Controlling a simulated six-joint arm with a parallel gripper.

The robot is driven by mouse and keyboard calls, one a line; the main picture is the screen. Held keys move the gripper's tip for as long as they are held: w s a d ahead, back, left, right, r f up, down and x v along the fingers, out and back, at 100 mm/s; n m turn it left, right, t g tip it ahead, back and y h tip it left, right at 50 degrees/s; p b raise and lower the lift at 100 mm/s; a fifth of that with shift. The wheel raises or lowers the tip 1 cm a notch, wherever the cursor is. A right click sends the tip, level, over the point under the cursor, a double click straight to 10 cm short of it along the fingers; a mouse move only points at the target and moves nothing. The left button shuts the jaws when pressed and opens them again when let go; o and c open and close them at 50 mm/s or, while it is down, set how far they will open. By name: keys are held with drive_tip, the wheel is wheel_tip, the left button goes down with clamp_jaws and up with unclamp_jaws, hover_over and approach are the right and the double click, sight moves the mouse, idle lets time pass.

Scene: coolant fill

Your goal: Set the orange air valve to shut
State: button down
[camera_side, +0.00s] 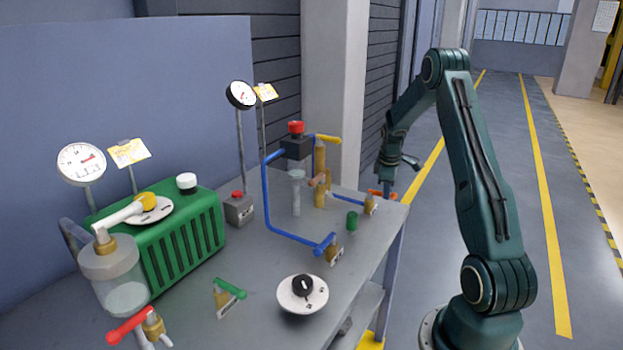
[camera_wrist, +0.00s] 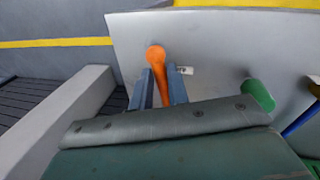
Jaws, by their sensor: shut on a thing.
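The orange air valve has an orange lever (camera_side: 375,192) on a brass body (camera_side: 370,205) at the right edge of the bench in the side view. In the wrist view the orange lever (camera_wrist: 156,56) lies between the two blue-grey fingers, its rounded end showing beyond the fingertips. My gripper (camera_side: 388,188) is down at the lever and shut on it; it also shows in the wrist view (camera_wrist: 162,78). A small white label sits beside the right finger in the wrist view. The valve body is hidden there.
A green cap (camera_side: 352,220) stands near the valve, and a blue-handled valve (camera_side: 325,243) is further left. A brass column (camera_side: 319,175) and a red-topped filter (camera_side: 296,145) rise behind. The bench edge (camera_side: 398,225) is close beside my gripper, with open floor to the right.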

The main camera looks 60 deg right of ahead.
drive_tip(key=w+d+n+t+y, duration=0.1)
drive_tip(key=w+d+n, duration=0.3)
drive_tip(key=n, duration=1.2)
drive_tip(key=shift+w+d+t+y, duration=0.4)
drive_tip(key=shift+w+y, duration=0.05)
drive_tip(key=shift+y, duration=0.15)
drive_tip(key=c, duration=1.3)
unclamp_jaws()
drive_tip(key=shift+c, duration=0.2)
wheel_tip(320, 180, up, 14)
drive_tip(key=s, duration=0.2)
drive_tip(key=shift+s+f, duration=0.2)
drive_tip(key=shift+s, duration=0.15)
